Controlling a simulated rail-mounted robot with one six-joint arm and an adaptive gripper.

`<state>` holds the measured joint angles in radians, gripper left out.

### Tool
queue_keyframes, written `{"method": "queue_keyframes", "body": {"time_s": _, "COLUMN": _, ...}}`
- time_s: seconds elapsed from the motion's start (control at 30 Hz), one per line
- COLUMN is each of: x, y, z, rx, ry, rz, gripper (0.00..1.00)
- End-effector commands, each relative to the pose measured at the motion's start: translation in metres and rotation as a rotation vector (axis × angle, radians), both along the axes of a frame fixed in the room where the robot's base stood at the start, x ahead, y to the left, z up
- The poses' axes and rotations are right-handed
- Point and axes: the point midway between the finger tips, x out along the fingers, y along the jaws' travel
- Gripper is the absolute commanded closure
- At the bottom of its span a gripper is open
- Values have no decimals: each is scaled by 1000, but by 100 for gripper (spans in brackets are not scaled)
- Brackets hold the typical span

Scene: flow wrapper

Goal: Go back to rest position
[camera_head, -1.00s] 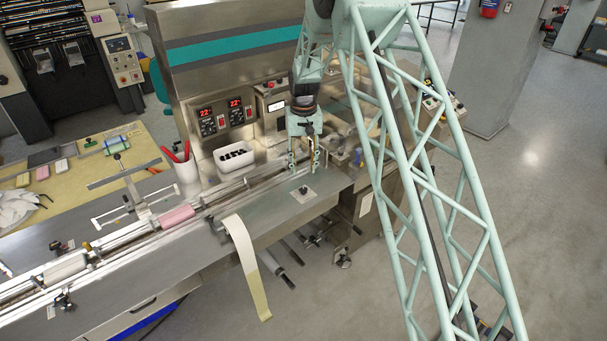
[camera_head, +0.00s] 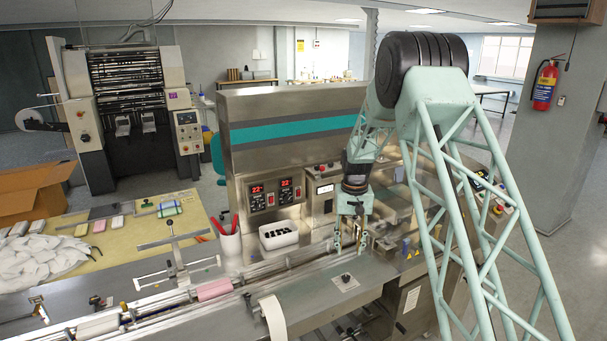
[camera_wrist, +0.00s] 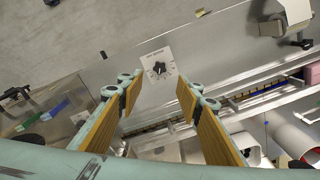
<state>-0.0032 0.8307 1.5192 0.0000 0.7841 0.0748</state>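My gripper (camera_head: 349,249) hangs above the steel deck of the flow wrapper (camera_head: 330,290), close to a small white plate with a black rotary knob (camera_head: 345,281). In the wrist view my gripper (camera_wrist: 155,92) has its two fingers well apart, with nothing between them. The knob (camera_wrist: 159,68) shows beyond the gap between the fingertips, on its white dial plate. The fingers appear clear of the deck. My arm rises from the gripper to the right in the head view.
A white bin of dark pieces (camera_head: 279,236) and a cup with red-handled tools (camera_head: 230,243) stand left of the gripper. A pink block (camera_head: 214,289) lies in the feed channel. A white film strip (camera_head: 273,316) hangs off the front edge. Open floor lies at right.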

Motion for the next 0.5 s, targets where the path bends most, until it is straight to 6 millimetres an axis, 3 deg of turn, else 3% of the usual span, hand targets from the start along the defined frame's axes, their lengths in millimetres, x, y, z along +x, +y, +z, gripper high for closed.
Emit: {"method": "queue_keyframes", "body": {"time_s": 0.5, "x": -45, "y": -1, "z": 85, "rx": 0, "ry": -39, "rz": 8, "gripper": 67}}
